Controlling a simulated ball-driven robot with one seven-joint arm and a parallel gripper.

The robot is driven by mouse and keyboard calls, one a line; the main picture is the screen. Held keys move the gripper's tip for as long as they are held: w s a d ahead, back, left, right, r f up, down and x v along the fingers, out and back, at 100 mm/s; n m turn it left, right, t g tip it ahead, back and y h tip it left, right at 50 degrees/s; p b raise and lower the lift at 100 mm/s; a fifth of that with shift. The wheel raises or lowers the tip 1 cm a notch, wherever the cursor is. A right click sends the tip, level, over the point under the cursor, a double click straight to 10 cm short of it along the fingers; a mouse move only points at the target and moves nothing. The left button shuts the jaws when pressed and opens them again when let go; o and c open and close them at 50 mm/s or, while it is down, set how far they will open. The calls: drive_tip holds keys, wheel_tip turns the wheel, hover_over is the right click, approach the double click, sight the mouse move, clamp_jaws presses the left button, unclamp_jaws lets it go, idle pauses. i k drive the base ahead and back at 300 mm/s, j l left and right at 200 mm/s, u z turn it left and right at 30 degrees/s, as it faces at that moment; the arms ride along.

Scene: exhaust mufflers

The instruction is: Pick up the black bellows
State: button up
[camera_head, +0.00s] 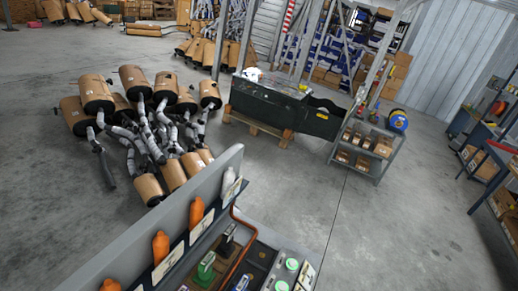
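I cannot pick out the black bellows for certain. A small black upright item (228,240) stands in the tray area of the near bench at the bottom, beside a green item (206,265). It is too small to tell what it is. My gripper does not show in this view.
A grey panel (180,215) with several orange bottles (161,246) and a white one (228,181) rises along the bench. Wrapped mufflers (96,92) lie on the left floor. A dark crate (270,108) and grey cart (364,146) stand beyond.

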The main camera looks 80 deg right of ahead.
sight(226, 248)
drive_tip(key=z, duration=1.75)
drive_tip(key=i+l+u, duration=0.2)
drive_tip(key=l, duration=0.15)
drive_tip(key=i+l+u, duration=0.25)
drive_tip(key=l+u, duration=0.2)
drive_tip(key=l, duration=0.25)
drive_tip(key=i+l+u, duration=0.1)
drive_tip(key=l+u, duration=0.15)
drive_tip(key=l, duration=0.15)
drive_tip(key=l+u, duration=0.2)
drive_tip(key=l, duration=0.2)
drive_tip(key=i, duration=0.05)
